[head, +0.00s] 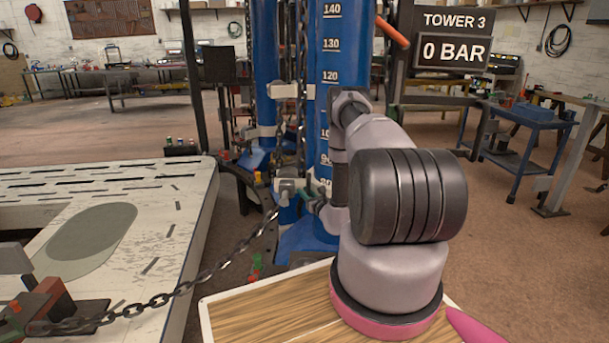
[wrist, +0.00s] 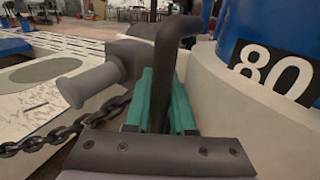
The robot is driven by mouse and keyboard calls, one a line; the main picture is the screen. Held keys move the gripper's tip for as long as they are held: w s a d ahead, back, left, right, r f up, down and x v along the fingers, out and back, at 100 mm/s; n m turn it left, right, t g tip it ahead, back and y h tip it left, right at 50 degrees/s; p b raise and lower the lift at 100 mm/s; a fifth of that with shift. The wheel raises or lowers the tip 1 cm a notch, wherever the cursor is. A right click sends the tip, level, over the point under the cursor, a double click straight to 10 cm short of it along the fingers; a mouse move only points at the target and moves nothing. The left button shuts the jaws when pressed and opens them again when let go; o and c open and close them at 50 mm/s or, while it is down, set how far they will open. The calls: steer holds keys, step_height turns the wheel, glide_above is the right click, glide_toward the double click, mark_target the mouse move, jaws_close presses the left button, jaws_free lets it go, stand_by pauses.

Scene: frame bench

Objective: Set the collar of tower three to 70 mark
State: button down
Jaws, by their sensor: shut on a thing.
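Tower three is a blue column (head: 341,50) with white scale numbers; its sign (head: 451,37) reads "TOWER 3" and "0 BAR". The pale grey collar (wrist: 235,115) curves around the column, with the 80 mark (wrist: 273,70) visible just above its rim in the wrist view. A grey cylindrical stub (wrist: 88,84) sticks out from the collar's side. My gripper (wrist: 160,105), with teal fingers, is shut on a dark bent handle (wrist: 178,35) beside the collar. In the head view my arm hides part of the collar and the lower scale.
A chain (head: 205,272) runs from the collar area down left to a clamp (head: 42,308) on the white slotted frame (head: 190,215). Another blue tower (head: 265,45) stands close behind left. A blue cart (head: 530,118) stands at right. Open floor lies behind.

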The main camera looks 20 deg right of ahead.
step_height(320, 180, down, 12)
steer(key=shift+r, duration=0.2)
stand_by(0.4)
steer(key=c, duration=1.1)
jaws_free()
steer(key=shift+o, duration=0.2)
steer(key=s+d, duration=0.1)
steer(key=s, duration=0.9)
steer(key=shift+s, duration=0.4)
steer(key=shift+d, duration=0.1)
